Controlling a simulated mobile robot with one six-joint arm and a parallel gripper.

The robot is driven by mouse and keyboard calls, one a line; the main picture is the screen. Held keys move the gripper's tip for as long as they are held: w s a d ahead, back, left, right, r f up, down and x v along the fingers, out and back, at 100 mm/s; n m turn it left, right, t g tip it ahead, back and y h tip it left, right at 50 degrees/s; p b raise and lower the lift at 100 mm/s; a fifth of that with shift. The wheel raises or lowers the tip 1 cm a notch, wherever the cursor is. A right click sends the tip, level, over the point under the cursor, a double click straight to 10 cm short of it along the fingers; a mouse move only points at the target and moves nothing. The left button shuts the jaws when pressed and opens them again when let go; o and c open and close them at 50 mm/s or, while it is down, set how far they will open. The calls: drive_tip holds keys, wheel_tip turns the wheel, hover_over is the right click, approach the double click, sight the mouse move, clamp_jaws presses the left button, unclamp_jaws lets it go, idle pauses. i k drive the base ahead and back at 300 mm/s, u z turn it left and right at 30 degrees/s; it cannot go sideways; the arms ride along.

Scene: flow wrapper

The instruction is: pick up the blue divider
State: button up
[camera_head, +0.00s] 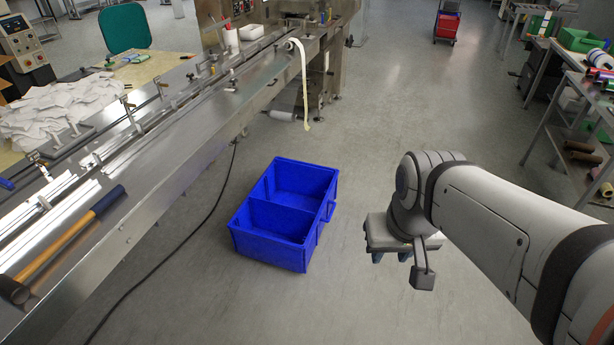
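A blue bin (275,252) stands on the grey floor in the middle of the view, beside the conveyor machine. A blue divider (281,216) crosses its inside and splits it into two compartments, which look empty. My gripper (390,257) is to the right of the bin, apart from it, and points down. Its two dark fingertips show below the pale gripper body with a gap between them. I see nothing held there. My arm reaches in from the right edge.
A long metal conveyor (165,150) runs along the left, with a yellow-handled tool (68,240) lying on it. A black cable (190,240) lies on the floor left of the bin. Shelving (560,130) stands at right; a red cart (446,24) is far back. Floor behind the bin is clear.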

sight(305, 180)
drive_tip(key=k, duration=0.95)
drive_tip(key=u, duration=0.1)
drive_tip(key=i, duration=1.4)
drive_tip(key=z, duration=0.05)
